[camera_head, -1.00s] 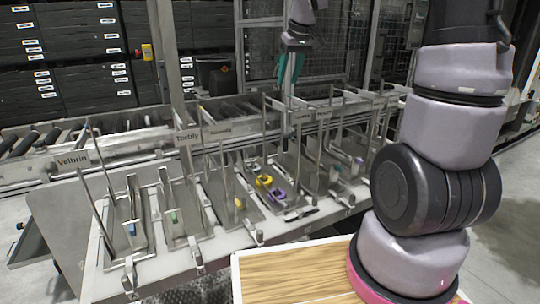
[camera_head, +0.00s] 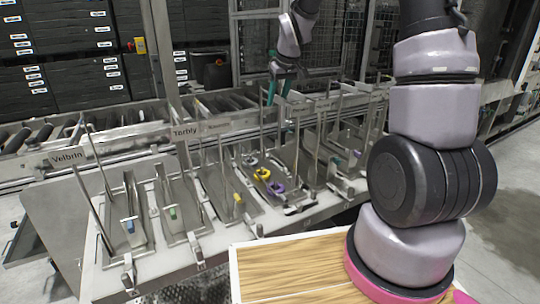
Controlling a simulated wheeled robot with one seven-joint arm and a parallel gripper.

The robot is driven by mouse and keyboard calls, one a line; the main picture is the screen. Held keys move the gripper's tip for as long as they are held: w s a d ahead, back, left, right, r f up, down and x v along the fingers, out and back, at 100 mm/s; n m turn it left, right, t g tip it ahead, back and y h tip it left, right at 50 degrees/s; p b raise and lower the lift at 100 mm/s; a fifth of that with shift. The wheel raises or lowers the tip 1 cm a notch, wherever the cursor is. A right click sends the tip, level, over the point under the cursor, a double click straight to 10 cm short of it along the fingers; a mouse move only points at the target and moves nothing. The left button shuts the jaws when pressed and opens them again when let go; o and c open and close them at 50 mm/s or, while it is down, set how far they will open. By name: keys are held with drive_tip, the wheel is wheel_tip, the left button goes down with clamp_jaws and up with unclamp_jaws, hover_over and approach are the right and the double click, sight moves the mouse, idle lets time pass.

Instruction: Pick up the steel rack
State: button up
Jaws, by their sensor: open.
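Several similar steel racks with upright posts stand in a row on a long pale bench (camera_head: 75,230); I cannot tell which one the task means. The leftmost rack (camera_head: 118,205) has a blue piece at its front. The rack beside it (camera_head: 168,190) has a green piece. Another rack (camera_head: 215,185) has a yellow piece, and yellow and purple rings lie close to its right. My gripper (camera_head: 279,96) has teal fingers, spread apart and empty, at the back above the middle-right racks. The posts partly overlap its fingertips in view.
Signs reading Velbrin (camera_head: 80,157) and Torbly (camera_head: 185,132) hang behind the bench. A roller conveyor (camera_head: 45,135) and mesh fence stand behind. A wood-topped surface (camera_head: 290,268) is at the front. Tall posts crowd the bench; floor is clear at right.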

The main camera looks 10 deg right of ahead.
clamp_jaws()
idle(1.4)
